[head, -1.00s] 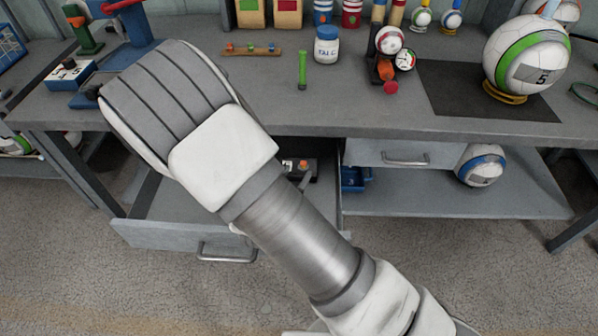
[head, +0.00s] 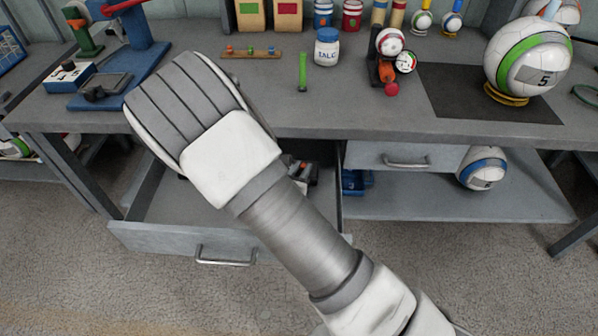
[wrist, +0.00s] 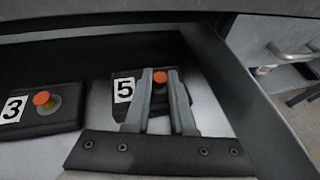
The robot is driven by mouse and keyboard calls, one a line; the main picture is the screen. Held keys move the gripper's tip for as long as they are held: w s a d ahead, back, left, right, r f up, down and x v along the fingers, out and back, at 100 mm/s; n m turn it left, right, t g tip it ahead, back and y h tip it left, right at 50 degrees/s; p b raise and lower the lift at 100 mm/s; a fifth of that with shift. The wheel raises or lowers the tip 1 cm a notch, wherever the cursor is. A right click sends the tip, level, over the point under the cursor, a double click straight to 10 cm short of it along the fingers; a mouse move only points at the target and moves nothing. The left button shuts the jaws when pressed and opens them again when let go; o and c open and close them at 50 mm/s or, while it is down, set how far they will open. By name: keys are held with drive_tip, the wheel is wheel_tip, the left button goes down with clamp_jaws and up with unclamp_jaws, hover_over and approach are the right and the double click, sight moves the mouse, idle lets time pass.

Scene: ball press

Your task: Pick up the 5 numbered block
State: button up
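The block numbered 5 (wrist: 125,90) is dark, with a white label and an orange-red knob, and lies in the open drawer in the wrist view. My gripper (wrist: 160,72) is over it, its two grey fingers apart on either side of the knob (wrist: 160,79). The fingers hide part of the block, and I cannot tell whether they touch the knob. A block numbered 3 (wrist: 40,108) with a similar knob lies to the left in the same drawer. In the head view my arm hides most of the drawer's inside and the gripper's fingers.
The open drawer (head: 180,240) has walls close around the gripper; its right wall (wrist: 245,100) is near. The worktop (head: 240,85) stands above the drawer's back. A closed drawer (head: 375,155) is to the right. A talc jar (head: 327,50) and balls stand on the worktop.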

clamp_jaws()
drive_tip(key=shift+r, duration=0.45)
wheel_tip(320, 180, up, 4)
drive_tip(key=shift+r+p, duration=0.1)
drive_tip(key=shift+p, duration=1)
drive_tip(key=s+d+r+p, duration=0.6)
drive_tip(key=s+d+p, duration=0.1)
drive_tip(key=p, duration=0.3)
drive_tip(key=shift+s+d+p, duration=0.25)
drive_tip(key=shift+s+p, duration=0.05)
drive_tip(key=shift+s, duration=0.55)
